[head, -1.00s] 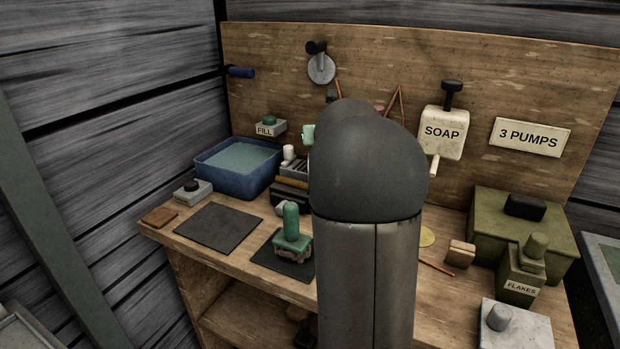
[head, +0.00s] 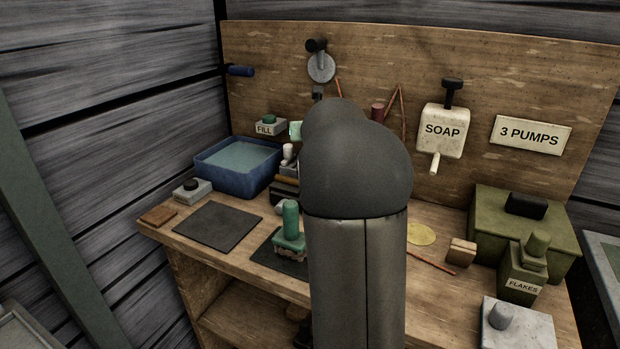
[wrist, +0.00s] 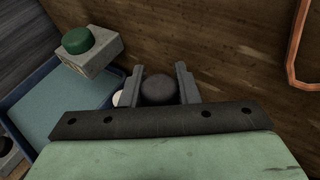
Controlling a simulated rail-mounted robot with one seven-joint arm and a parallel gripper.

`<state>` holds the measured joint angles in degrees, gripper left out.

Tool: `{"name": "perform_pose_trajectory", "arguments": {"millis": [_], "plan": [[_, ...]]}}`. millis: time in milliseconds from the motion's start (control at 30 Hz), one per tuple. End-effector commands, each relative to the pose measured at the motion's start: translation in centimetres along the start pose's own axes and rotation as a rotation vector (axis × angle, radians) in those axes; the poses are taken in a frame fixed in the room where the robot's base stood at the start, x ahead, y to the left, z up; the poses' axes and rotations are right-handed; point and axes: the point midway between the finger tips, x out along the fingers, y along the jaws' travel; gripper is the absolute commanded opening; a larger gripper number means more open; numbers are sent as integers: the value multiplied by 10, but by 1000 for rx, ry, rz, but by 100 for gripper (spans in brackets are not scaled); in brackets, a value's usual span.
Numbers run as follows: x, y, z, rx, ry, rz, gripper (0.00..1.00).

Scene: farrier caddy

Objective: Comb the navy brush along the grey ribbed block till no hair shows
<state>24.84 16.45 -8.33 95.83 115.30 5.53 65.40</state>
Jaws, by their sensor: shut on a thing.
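In the wrist view my gripper (wrist: 158,82) is closed on a dark round-ended thing (wrist: 158,91), which looks like the end of the navy brush's handle. Its bristles and any hair on them are hidden. In the head view my arm covers my gripper and the brush. A sliver of a dark grey block (head: 286,182) shows left of my arm, beside the blue tub; it may be the ribbed block, but most of it is hidden. I cannot tell whether the brush touches it.
A blue water tub (head: 213,173) stands at the back left, near the FILL button box (head: 269,128). A green-handled brush (head: 291,222) stands on a dark mat close to my arm. Another dark mat (head: 217,226) is bare. A soap dispenser (head: 443,131) hangs on the back board.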

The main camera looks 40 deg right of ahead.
Motion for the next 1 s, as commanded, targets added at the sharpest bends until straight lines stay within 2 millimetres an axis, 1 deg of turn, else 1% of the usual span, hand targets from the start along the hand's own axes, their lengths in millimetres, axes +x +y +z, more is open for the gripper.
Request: {"name": "perform_pose_trajectory", "arguments": {"millis": [33, 567, 867, 1000], "plan": [[1, 1, -4, 1, 6, 2, 0], [2, 1, -7, 1, 11, 2, 0], [-7, -13, -8, 1, 12, -2, 0], [-8, -15, -9, 1, 12, -1, 0]]}}
